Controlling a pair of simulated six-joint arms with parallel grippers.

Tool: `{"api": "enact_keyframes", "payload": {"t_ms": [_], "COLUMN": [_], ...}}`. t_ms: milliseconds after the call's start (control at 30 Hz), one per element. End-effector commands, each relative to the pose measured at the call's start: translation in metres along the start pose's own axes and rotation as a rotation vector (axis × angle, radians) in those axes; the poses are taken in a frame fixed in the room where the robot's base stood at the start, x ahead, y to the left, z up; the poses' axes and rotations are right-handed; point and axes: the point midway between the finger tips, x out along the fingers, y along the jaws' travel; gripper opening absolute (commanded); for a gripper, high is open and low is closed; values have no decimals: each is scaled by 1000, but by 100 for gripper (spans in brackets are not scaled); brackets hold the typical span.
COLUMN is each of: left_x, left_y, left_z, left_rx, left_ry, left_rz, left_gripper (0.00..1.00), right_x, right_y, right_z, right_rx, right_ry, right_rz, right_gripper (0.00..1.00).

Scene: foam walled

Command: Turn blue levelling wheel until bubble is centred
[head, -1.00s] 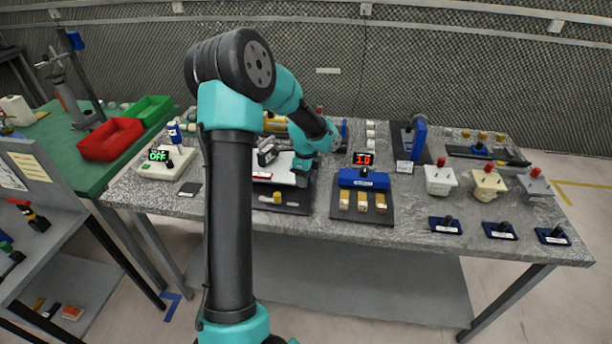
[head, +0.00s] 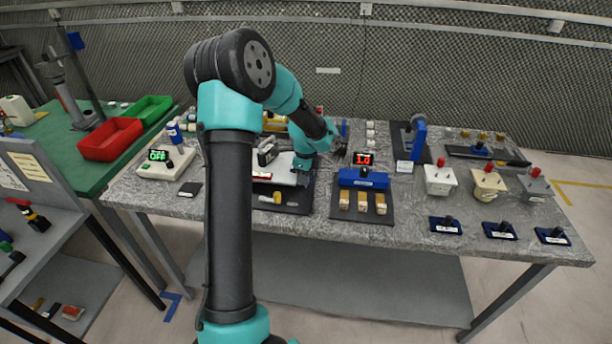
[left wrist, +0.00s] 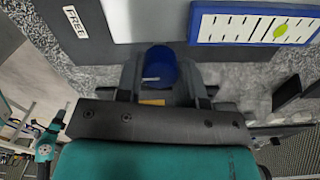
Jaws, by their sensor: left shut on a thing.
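The blue levelling wheel (left wrist: 162,68) with a pale mark shows in the left wrist view, between the fingers of my left gripper (left wrist: 163,82). My left gripper is shut on the wheel. A blue-framed level (left wrist: 255,43) with a white face and dark lines is at the upper right of that view. Its yellow-green bubble (left wrist: 281,31) sits right of the middle of the face. In the head view, my left gripper (head: 303,180) is low over the dark plate, and the arm and gripper hide the wheel.
A "FREE" label (left wrist: 75,20) is at the upper left of the wrist view. To the right of my gripper stands a blue fixture (head: 363,179) with yellow blocks and a red display. A white device (head: 166,163) reading "OFF" stands at the table's left.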

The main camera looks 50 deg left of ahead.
Motion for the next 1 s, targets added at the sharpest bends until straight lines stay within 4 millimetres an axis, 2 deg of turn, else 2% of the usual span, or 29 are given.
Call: {"api": "enact_keyframes", "payload": {"t_ms": [600, 1000], "left_x": [0, 0], "left_y": [0, 0], "left_z": [0, 0], "left_rx": [-375, -480], "left_ry": [0, 0], "left_rz": [-1, -1], "left_gripper": [11, 11], "right_x": [0, 0], "right_y": [0, 0], "right_z": [0, 0], "right_rx": [0, 0], "right_ry": [0, 0], "right_rz": [0, 0], "right_gripper": [43, 43]}}
